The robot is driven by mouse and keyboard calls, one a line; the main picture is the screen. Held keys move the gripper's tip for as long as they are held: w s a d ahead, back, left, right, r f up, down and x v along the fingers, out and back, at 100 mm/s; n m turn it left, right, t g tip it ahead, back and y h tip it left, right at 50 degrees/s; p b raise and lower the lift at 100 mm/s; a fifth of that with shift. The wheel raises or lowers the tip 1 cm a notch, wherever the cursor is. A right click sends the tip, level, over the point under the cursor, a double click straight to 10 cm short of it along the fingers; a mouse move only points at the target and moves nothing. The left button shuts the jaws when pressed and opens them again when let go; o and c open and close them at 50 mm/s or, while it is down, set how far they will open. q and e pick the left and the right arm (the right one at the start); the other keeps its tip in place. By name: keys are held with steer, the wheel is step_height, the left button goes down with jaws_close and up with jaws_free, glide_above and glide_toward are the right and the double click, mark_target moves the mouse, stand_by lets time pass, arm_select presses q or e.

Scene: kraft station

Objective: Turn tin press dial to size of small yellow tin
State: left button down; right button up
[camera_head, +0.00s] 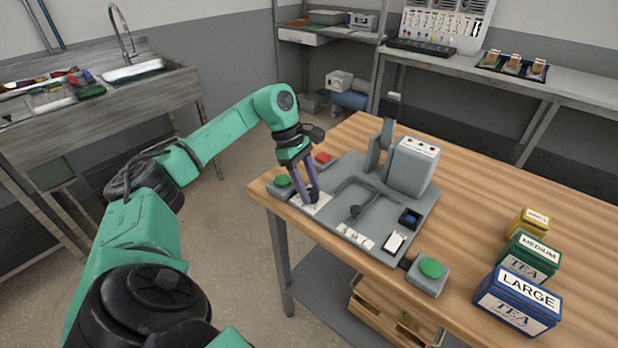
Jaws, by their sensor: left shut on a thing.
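The grey tin press (352,215) sits on the wooden table. My left gripper (311,195) reaches down over the press's left front corner and is shut on the small dark dial knob there. A white plate (320,206) shows around the knob, but the fingers hide most of the dial and its markings, so I cannot read its setting. The small yellow tin (527,224) stands at the right of the table, behind the green MEDIUM tin (530,258) and the blue LARGE tin (517,300). My right gripper is out of view.
Green buttons sit at the press's left (282,182) and front right (430,268); a red button (323,158) is behind the gripper. The press column (383,140) and grey box (413,167) rise at the back. The table between press and tins is clear.

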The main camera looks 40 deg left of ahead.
arm_select(q)
steer(key=m, duration=0.1)
steer(key=m+g+p, duration=0.1)
steer(key=shift+w+r+m, duration=0.15)
steer(key=shift+m, duration=0.25)
steer(key=shift+m+g+p, duration=0.4)
steer(key=shift+m+g, duration=0.2)
steer(key=shift+m, duration=0.9)
steer(key=shift+y, duration=0.3)
steer(key=shift+c, duration=1.9)
jaws_free()
steer(key=shift+f, duration=0.2)
